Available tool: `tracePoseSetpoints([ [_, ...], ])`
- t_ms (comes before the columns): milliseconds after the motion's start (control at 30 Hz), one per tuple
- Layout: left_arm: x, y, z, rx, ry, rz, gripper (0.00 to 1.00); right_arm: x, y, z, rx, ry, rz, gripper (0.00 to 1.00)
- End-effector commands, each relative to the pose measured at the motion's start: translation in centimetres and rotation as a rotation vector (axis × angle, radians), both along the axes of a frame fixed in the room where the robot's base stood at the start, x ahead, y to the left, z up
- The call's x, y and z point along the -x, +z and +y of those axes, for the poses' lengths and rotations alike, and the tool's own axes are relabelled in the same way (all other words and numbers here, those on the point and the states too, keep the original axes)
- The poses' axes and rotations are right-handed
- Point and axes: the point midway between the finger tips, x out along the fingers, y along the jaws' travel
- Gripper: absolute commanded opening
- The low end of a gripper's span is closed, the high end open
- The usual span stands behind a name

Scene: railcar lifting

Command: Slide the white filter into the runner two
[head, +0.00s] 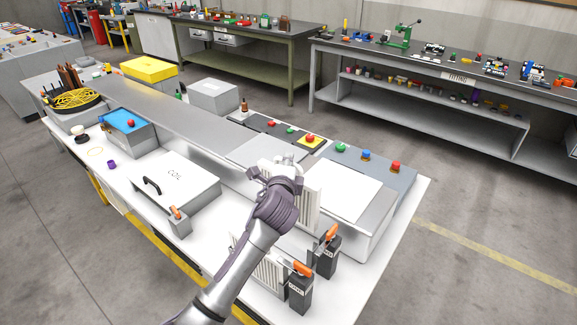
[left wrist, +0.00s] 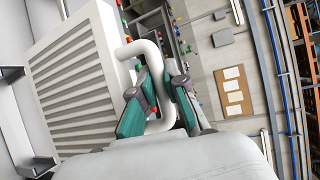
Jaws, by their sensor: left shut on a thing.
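The white filter (head: 308,207) is a slatted upright panel held by my left gripper (head: 276,178) above the front right part of the bench. In the left wrist view the filter's slatted face (left wrist: 75,80) is at the left, and its bent white handle (left wrist: 152,62) passes between the green-padded fingers of the left gripper (left wrist: 156,92). The fingers are shut on that handle. Another pale slatted panel (head: 268,272) stands lower at the bench front, partly behind my arm. I cannot tell which place is runner two. My right gripper is not in view.
Two dark blocks with orange levers (head: 326,255) (head: 299,290) stand at the front right. A flat white cover with a black handle (head: 175,182) and a blue-topped box (head: 128,130) lie to the left. Buttons (head: 340,148) line the back right. The floor at right is clear.

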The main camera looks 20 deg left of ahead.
Motion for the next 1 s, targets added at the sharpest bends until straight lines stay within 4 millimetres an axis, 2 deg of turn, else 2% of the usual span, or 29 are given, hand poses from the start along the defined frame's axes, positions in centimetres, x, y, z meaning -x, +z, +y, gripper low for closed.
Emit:
tracePoseSetpoints([
  [100,0.0,-0.5,0.0,0.001,0.0,-0.002,0.0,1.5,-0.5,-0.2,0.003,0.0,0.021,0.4],
  [233,0.0,-0.4,0.0,0.001,0.0,-0.002,0.0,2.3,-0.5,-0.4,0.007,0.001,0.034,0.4],
  [633,0.0,-0.3,0.0,0.001,0.0,-0.002,0.0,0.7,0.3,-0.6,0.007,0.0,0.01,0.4],
  [1000,0.0,-4.0,0.0,0.001,0.0,-0.002,0.0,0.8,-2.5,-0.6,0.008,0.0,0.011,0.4],
])
